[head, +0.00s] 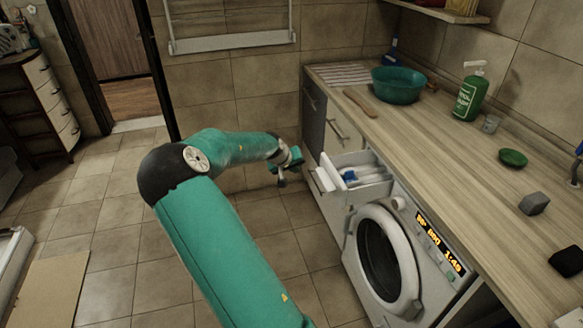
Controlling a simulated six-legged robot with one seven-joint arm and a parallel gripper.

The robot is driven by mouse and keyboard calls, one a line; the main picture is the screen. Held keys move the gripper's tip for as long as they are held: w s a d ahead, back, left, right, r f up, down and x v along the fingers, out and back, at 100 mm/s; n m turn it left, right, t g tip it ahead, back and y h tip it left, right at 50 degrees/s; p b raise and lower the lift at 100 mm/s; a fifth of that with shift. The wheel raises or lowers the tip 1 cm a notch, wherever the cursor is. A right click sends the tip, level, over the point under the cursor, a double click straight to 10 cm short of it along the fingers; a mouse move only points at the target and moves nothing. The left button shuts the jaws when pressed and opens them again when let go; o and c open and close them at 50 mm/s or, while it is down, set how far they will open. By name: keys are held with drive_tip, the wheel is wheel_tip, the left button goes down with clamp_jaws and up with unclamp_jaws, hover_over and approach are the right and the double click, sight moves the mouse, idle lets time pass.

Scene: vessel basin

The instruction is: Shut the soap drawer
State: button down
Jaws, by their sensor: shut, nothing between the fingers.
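The soap drawer (357,180) is a white drawer pulled out from the upper left of the washing machine (430,255). White and blue parts show inside it. My gripper (288,172) is at the end of my green arm, to the left of the drawer's front. It is shut and empty, and a small gap seems to lie between it and the drawer front. The fingertips are small and partly hard to make out.
The washer's round door (385,255) faces the open floor. The wooden counter (450,150) above holds a green basin (398,85), a green soap bottle (470,92), a small green dish (513,158) and a grey sponge (534,204).

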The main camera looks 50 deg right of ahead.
drive_tip(key=s+d+f, duration=0.1)
drive_tip(key=d+f, duration=0.5)
drive_tip(key=d, duration=0.1)
drive_tip(key=shift+s+d, duration=0.15)
drive_tip(key=shift+d, duration=0.15)
approach(360, 162)
drive_tip(key=f, duration=0.1)
drive_tip(key=s+f, duration=0.1)
drive_tip(key=f, duration=0.2)
drive_tip(key=shift+s+d+f, duration=0.1)
drive_tip(key=shift+s+d, duration=0.05)
drive_tip(key=shift+d, duration=0.2)
drive_tip(key=shift+s+d, duration=0.2)
drive_tip(key=shift+d, duration=0.15)
